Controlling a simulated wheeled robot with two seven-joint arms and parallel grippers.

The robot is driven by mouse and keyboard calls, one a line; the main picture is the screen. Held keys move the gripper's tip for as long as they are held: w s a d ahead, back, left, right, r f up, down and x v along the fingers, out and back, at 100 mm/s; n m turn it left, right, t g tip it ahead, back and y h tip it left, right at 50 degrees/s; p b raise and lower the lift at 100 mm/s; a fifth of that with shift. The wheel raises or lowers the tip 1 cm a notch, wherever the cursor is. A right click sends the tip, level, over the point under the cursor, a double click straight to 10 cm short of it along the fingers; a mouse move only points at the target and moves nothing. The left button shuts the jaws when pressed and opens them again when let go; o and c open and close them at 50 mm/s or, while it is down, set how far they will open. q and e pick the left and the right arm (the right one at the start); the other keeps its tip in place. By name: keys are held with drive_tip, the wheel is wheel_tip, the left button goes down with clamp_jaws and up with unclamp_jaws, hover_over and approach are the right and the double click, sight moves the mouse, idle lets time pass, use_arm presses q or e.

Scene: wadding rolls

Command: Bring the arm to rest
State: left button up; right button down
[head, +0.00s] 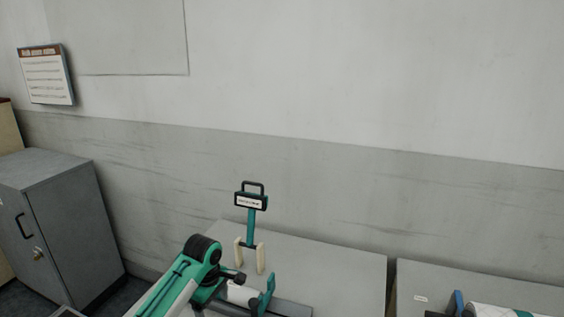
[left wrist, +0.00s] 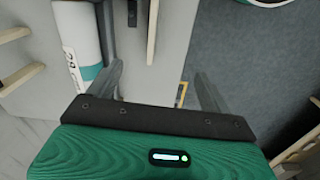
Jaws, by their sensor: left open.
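My left arm (head: 180,282), green and white with a black joint, comes in from the lower left of the head view, over the near part of a grey table (head: 335,262). In the left wrist view my left gripper (left wrist: 160,72) is open, with two grey fingers apart and nothing between them. A white roll with a teal band (left wrist: 78,38) lies to the left of the fingers, apart from the gap between them. A white roll (head: 240,293) also shows partly behind the arm in the head view. My right gripper is not in view.
A teal stand with a label (head: 251,200) and pale upright pegs (head: 260,258) stand on the table. A second table (head: 425,275) at right bears another roll (head: 490,311). A grey cabinet (head: 75,215) stands at left. Carpeted floor (left wrist: 235,55) lies beyond the table edge.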

use_arm(q)
drive_tip(key=s+d+f+m+t+h, duration=0.1)
drive_tip(key=s+f+m, duration=0.35)
drive_tip(key=s, duration=0.35)
drive_tip(key=s+d+f+m, duration=0.25)
drive_tip(key=s+f, duration=0.25)
drive_tip(key=s, duration=0.4)
drive_tip(key=s+a+r+m+t+y, duration=0.15)
drive_tip(key=s+a+m, duration=0.25)
drive_tip(key=s, duration=0.6)
drive_tip(key=s+a+r+m+t+h, duration=0.15)
drive_tip(key=s+a+m, duration=0.25)
drive_tip(key=s, duration=0.6)
wheel_tip(320, 180, down, 28)
drive_tip(key=g+y, duration=0.1)
drive_tip(key=g, duration=0.1)
drive_tip(key=s+a+f+g, duration=0.1)
drive_tip(key=s+a+f, duration=0.2)
drive_tip(key=s+f, duration=1.6)
wheel_tip(320, 180, down, 3)
drive_tip(key=shift+s+m, duration=0.3)
drive_tip(key=shift+s, duration=0.05)
